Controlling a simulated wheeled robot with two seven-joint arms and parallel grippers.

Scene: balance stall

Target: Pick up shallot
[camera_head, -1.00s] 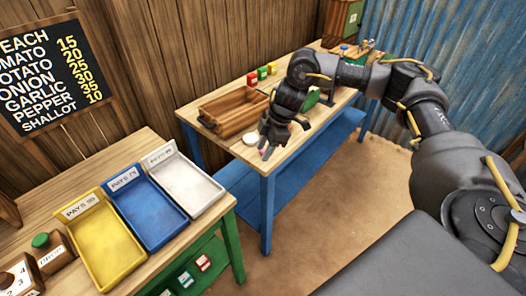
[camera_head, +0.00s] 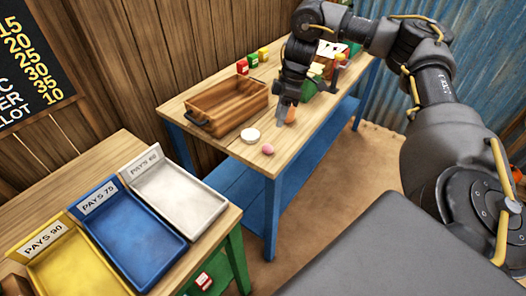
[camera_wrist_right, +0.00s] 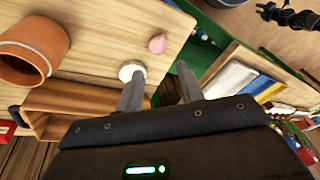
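A small pink shallot (camera_head: 268,149) lies on the wooden top of the blue-legged table, near its front edge. It also shows in the right wrist view (camera_wrist_right: 157,44), just beyond the fingertips. My right gripper (camera_head: 284,112) hangs over the table, behind and right of the shallot in the head view. In the right wrist view its two fingers (camera_wrist_right: 160,84) stand apart with nothing held between them. My left gripper does not show in the head view.
A white disc (camera_head: 250,135) lies beside the shallot. A wooden crate (camera_head: 227,106) stands behind. A terracotta pot (camera_wrist_right: 33,52) is partly hidden by my gripper in the head view. Yellow (camera_head: 60,262), blue (camera_head: 130,240) and white (camera_head: 178,198) trays fill the near-left counter.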

